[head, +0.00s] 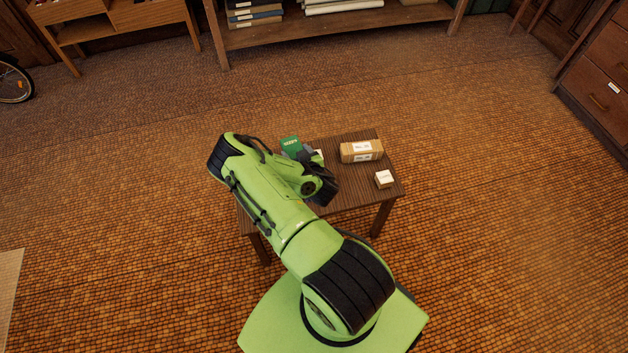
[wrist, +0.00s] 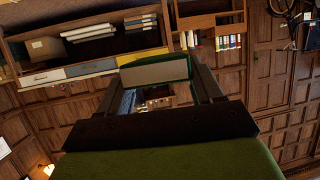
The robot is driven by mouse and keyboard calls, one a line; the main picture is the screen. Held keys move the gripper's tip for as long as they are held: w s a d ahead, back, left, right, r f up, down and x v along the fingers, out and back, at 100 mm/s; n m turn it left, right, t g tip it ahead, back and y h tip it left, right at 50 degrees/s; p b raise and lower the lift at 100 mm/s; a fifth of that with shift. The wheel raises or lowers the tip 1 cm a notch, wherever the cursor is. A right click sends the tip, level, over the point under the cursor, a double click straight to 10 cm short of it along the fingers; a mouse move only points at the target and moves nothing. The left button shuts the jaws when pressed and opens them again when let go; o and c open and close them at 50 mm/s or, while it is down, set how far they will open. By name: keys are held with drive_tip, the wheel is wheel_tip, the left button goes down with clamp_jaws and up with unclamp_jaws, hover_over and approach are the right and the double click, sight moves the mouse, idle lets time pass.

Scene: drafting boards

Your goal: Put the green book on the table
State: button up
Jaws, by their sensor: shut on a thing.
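The green book (head: 291,145) shows at the far left part of the small dark wooden table (head: 345,197), partly behind my arm in the head view. My gripper (head: 305,154) is shut on it. In the wrist view the book (wrist: 155,72) sits between the two dark fingers, with its pale page edge and green cover facing the camera. I cannot tell whether the book touches the tabletop or is held above it. My arm hides the table's left part.
A brown labelled parcel (head: 361,151) lies at the table's back right. A small white box (head: 384,179) is near its right edge. The tabletop between them and my arm looks clear. A low shelf (head: 330,22) with books and rolls stands at the back, and drawers (head: 600,85) at the right.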

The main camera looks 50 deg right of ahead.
drive_tip(key=s+d+f+m+g+h+b, duration=0.15)
drive_tip(key=s+d+f+b, duration=0.25)
drive_tip(key=s+d+f, duration=0.55)
drive_tip(key=shift+t+h, duration=0.25)
drive_tip(key=shift+t, duration=0.1)
drive_tip(key=f+b, duration=0.5)
drive_tip(key=f, duration=0.5)
drive_tip(key=shift+s+f, duration=0.15)
drive_tip(key=shift+s, duration=0.05)
drive_tip(key=o, duration=1.1)
drive_tip(key=shift+r, duration=0.2)
drive_tip(key=p+v, duration=0.5)
drive_tip(key=v, duration=0.7)
